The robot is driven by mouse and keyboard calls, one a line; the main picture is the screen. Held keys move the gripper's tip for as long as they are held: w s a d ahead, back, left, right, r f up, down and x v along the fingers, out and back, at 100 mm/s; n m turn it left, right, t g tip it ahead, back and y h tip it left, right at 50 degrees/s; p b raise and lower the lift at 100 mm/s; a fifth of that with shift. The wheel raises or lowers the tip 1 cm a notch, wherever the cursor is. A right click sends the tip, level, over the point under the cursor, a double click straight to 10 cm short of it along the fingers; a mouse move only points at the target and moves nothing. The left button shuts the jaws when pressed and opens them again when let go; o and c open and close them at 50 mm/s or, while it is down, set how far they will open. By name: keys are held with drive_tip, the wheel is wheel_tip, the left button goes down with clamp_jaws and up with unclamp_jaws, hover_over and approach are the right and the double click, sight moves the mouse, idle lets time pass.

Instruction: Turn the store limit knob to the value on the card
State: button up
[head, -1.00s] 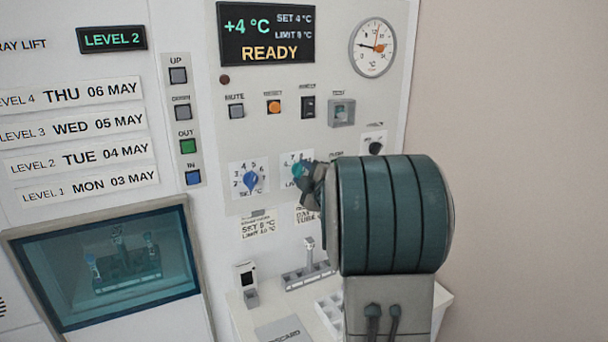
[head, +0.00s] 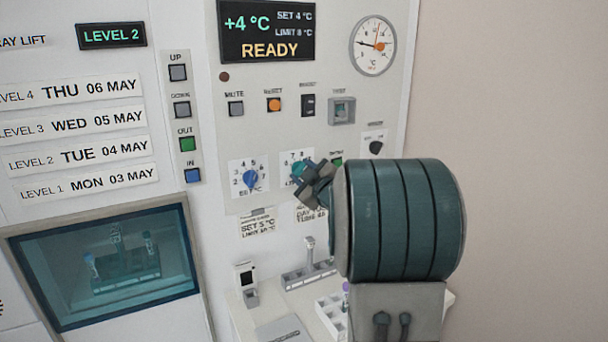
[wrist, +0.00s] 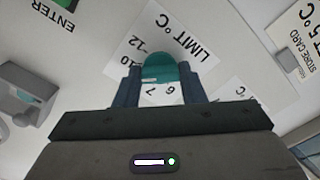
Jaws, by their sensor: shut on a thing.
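The teal limit knob (head: 299,168) sits on a white dial plate marked "LIMIT °C" on the wall panel. In the wrist view my gripper (wrist: 159,80) is shut on the knob (wrist: 160,68), one dark finger on each side; the dial figures 12, 10, 7 and 6 show around it. In the head view my gripper (head: 313,182) covers part of the dial. The store card (head: 258,226) hangs below the blue set knob (head: 250,181); its small print seems to read set 5 °C, limit 10 °C. The display (head: 267,32) reads +4 °C, set 4 °C, limit 8 °C, READY.
A second card (head: 308,213) hangs right of the store card, partly behind my gripper. The green enter button (wrist: 55,12) is close to the limit dial. A shelf with a tube rack (head: 309,274) stands below. A round gauge (head: 373,46) is at upper right.

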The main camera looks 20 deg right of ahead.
drive_tip(key=shift+m, duration=1.2)
drive_tip(key=o, duration=1)
drive_tip(key=shift+s, duration=0.15)
drive_tip(key=s+b, duration=0.1)
drive_tip(key=s, duration=0.8)
drive_tip(key=s+b, duration=0.1)
drive_tip(key=s, duration=0.3)
drive_tip(key=shift+s+d+b, duration=0.25)
drive_tip(key=shift+s+b, duration=0.05)
drive_tip(key=shift+w+f+m, duration=0.1)
drive_tip(key=shift+m, duration=0.3)
